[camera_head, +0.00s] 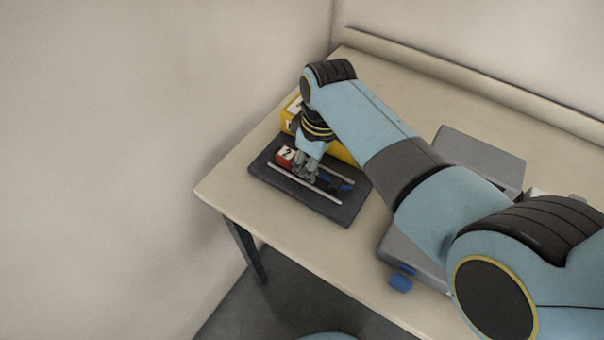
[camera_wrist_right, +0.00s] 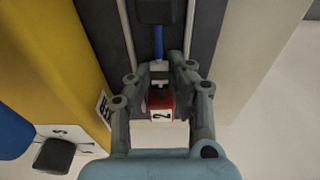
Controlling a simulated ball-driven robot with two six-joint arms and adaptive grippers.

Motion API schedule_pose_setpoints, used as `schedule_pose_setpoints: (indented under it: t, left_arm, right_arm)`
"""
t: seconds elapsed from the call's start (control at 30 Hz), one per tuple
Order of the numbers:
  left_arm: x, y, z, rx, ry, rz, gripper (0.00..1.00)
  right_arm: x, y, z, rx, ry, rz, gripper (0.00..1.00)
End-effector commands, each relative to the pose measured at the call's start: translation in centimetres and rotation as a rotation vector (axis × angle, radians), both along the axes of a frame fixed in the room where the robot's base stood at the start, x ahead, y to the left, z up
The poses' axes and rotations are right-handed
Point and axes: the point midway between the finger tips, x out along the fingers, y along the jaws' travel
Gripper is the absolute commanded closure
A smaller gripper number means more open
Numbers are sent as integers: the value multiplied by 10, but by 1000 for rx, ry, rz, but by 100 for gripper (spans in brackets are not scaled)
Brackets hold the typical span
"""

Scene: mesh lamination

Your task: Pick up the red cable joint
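The red cable joint (camera_head: 285,154) is a small red block with a white face marked "2". It sits on a dark mat (camera_head: 340,213) between two thin light rails. My right gripper (camera_head: 305,174) points down over the mat, close beside the red joint. In the right wrist view the red joint (camera_wrist_right: 160,100) shows between the two spread fingers of the right gripper (camera_wrist_right: 160,73). Gaps show on both sides of it, so the gripper looks open. A blue cable (camera_wrist_right: 158,42) runs from beyond the joint to a dark block. My left gripper is not in view.
A yellow box (camera_head: 340,151) stands right behind the mat. A grey case (camera_head: 480,160) lies to the right, partly behind my right arm. A blue piece (camera_head: 401,283) is near the table's front edge. The table (camera_head: 235,185) is bare left of the mat.

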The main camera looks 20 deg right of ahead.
Motion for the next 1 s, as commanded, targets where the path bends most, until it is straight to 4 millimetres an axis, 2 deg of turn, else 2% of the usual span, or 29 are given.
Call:
schedule_pose_setpoints:
  t: [0.03,0.27,0.4,0.8,1.0]
  left_arm:
    - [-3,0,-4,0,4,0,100]
    - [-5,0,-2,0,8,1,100]
    - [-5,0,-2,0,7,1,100]
    - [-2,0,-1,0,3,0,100]
    - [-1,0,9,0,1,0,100]
  right_arm:
    - [1,0,-3,0,-1,0,83]
    - [1,0,0,0,-1,0,84]
    - [1,0,0,0,-1,0,100]
    - [1,0,0,0,-1,0,100]
    - [1,0,10,0,-2,0,100]
